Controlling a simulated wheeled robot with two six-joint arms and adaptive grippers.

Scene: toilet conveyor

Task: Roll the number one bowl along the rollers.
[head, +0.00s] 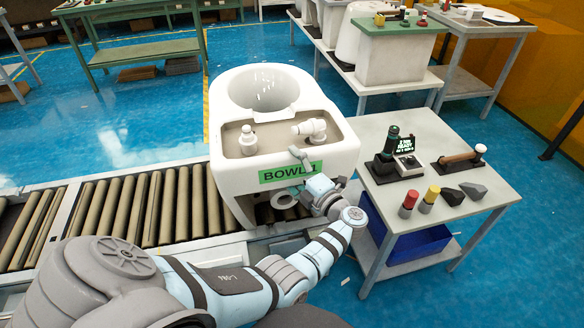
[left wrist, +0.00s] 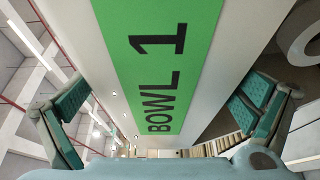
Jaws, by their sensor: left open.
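The number one bowl (head: 228,155) is a white toilet bowl with a green BOWL 1 label (head: 290,172) on its near face. It stands upright on the rollers (head: 150,205), at their right end in the head view. My left gripper (head: 300,172) is at the labelled face, its fingers apart and nothing between them. In the left wrist view the label (left wrist: 155,60) fills the middle between the two open green-padded fingers. Whether the fingers touch the bowl I cannot tell. My right gripper is not in view.
A grey side table (head: 450,215) stands right of the bowl, with a small screen (head: 415,147), red and yellow bottles (head: 429,198) and dark blocks (head: 464,193). A blue bin (head: 420,243) sits under it. The rollers left of the bowl are clear.

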